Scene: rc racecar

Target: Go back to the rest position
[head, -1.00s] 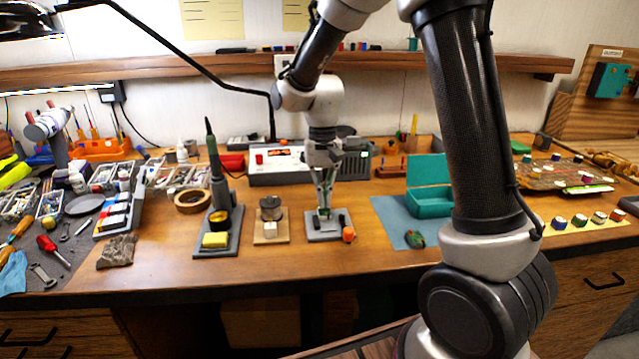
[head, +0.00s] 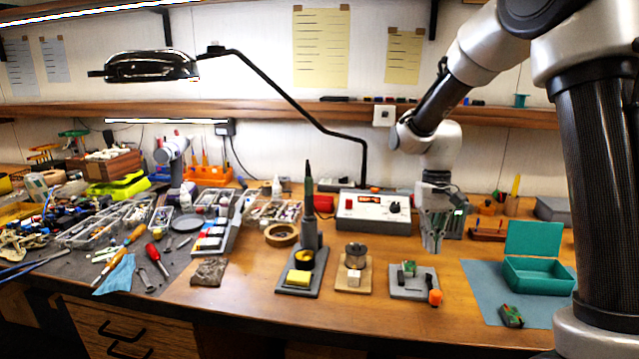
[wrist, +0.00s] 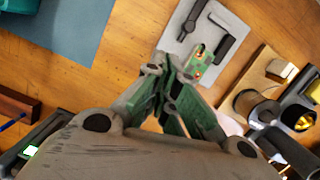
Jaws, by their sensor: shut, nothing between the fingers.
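My gripper (head: 432,246) hangs over the workbench (head: 460,330) with its fingers pointing down, shut and empty. In the head view it is above and behind a small grey stand (head: 411,291) that holds a green piece (head: 409,269). In the wrist view my gripper's fingertips (wrist: 158,72) meet, and the grey stand (wrist: 180,47) with the green piece (wrist: 198,62) lies just beyond them. My gripper does not touch the stand.
A soldering station (head: 305,250) and a small clamp base (head: 354,275) stand left of the grey stand. An orange-capped item (head: 435,297) is at the stand's right. An open teal box (head: 540,277) sits on a blue mat (head: 480,292). A power supply (head: 374,212) stands behind. Tools crowd the left.

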